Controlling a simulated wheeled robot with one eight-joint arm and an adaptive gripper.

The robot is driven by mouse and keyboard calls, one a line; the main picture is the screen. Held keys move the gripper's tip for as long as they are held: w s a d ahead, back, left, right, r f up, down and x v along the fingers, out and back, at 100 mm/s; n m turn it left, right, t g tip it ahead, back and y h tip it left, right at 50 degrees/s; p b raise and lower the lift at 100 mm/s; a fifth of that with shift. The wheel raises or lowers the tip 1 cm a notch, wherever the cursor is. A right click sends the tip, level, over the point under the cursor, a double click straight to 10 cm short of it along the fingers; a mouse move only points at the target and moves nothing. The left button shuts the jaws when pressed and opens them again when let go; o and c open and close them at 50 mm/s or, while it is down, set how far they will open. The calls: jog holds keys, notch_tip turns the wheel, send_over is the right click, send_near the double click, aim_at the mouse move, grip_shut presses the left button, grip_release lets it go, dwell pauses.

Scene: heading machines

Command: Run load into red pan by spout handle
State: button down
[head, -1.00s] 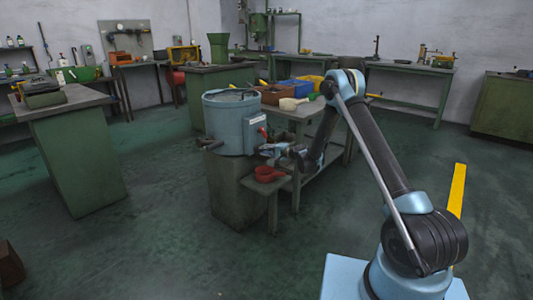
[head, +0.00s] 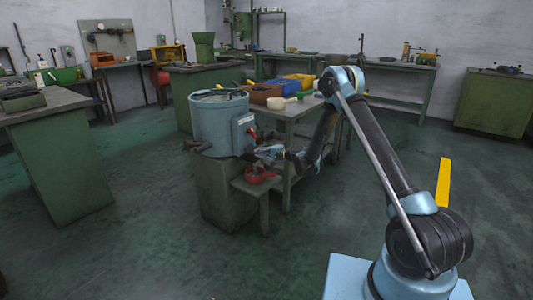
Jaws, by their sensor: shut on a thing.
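The blue drum (head: 215,128) stands on a green-grey stand left of centre, with a grey box and a small red part (head: 252,133) on its right side. The red pan (head: 259,175) sits on a low shelf below the drum's right side. My gripper (head: 264,153) is at the drum's lower right, just above the pan, shut on what appears to be the spout handle. The handle is small and mostly hidden by the fingers. I cannot tell what is in the pan.
A bench (head: 300,112) behind my gripper holds a brown box (head: 264,94), a blue bin, yellow bin and a pale scoop (head: 284,102). A green cabinet (head: 62,160) stands at the left. The floor in front is clear.

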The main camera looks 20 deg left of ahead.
jog(key=shift+s, duration=0.1)
jog(key=c, duration=2)
grip_release()
jog(key=shift+f, duration=0.1)
jog(key=shift+o, duration=0.2)
jog(key=v, duration=1.2)
